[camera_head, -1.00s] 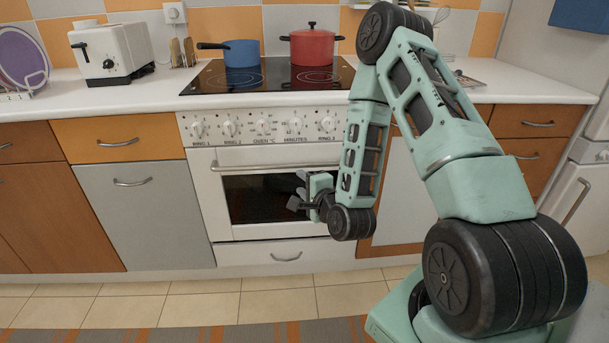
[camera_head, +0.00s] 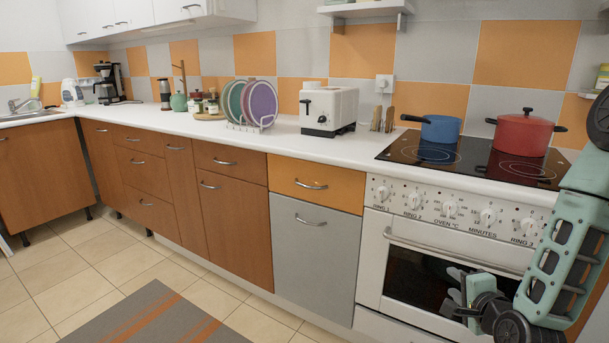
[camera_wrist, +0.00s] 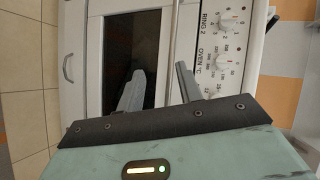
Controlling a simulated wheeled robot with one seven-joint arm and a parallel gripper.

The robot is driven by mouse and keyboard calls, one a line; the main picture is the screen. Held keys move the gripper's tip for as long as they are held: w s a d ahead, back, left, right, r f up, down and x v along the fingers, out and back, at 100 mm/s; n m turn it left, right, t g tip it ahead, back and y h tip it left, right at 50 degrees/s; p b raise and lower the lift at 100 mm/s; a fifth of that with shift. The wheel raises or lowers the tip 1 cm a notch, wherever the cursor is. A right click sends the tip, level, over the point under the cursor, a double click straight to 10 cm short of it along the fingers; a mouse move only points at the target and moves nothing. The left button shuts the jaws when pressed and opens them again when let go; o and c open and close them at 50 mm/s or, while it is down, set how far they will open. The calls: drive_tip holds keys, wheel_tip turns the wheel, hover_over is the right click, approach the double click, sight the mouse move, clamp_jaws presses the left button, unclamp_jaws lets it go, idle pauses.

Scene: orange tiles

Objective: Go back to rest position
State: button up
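My gripper (camera_head: 458,298) is at the lower right of the head view, in front of the white oven (camera_head: 385,322) and its dark glass door. In the wrist view my gripper (camera_wrist: 159,78) shows its two grey fingers spread apart with nothing between them. The oven's glass (camera_wrist: 120,60) and its knob panel (camera_wrist: 218,50) lie behind the fingers there. My arm is folded at the right edge of the head view and is partly cut off.
A blue pot (camera_head: 440,130) and a red pot (camera_head: 523,135) stand on the black hob (camera_head: 470,158). A toaster (camera_head: 328,110) and a plate rack (camera_head: 250,122) stand on the counter (camera_head: 190,122). A striped grey rug (camera_head: 155,322) lies on open tiled floor.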

drive_tip(key=s+a+r+n+g+y, duration=0.2)
drive_tip(key=s+a+n+g, duration=0.1)
drive_tip(key=a+n, duration=0.4)
drive_tip(key=s+a+r+n+g+y, duration=0.25)
drive_tip(key=a+n+g, duration=0.2)
drive_tip(key=a, duration=0.55)
drive_tip(key=s+a+r+n+g+h, duration=0.1)
drive_tip(key=s+a+n+g, duration=0.15)
drive_tip(key=s, duration=0.25)
drive_tip(key=s+a+r+n+g, duration=0.1)
drive_tip(key=s+a+r+n, duration=0.1)
drive_tip(key=s+n, duration=0.25)
drive_tip(key=s+r+n+g+h, duration=0.1)
drive_tip(key=s+r+n+g, duration=0.15)
drive_tip(key=s, duration=0.45)
drive_tip(key=s+r+n+g+h, duration=0.1)
drive_tip(key=s+r+n+h, duration=0.2)
drive_tip(key=s, duration=0.4)
wheel_tip(320, 180, up, 16)
drive_tip(key=y+p, duration=0.1)
drive_tip(key=p, duration=1.5)
drive_tip(key=shift+w+a+n, duration=0.25)
drive_tip(key=shift+n, duration=0.05)
drive_tip(key=shift+f+t+y, duration=0.1)
drive_tip(key=shift+t+y, duration=0.15)
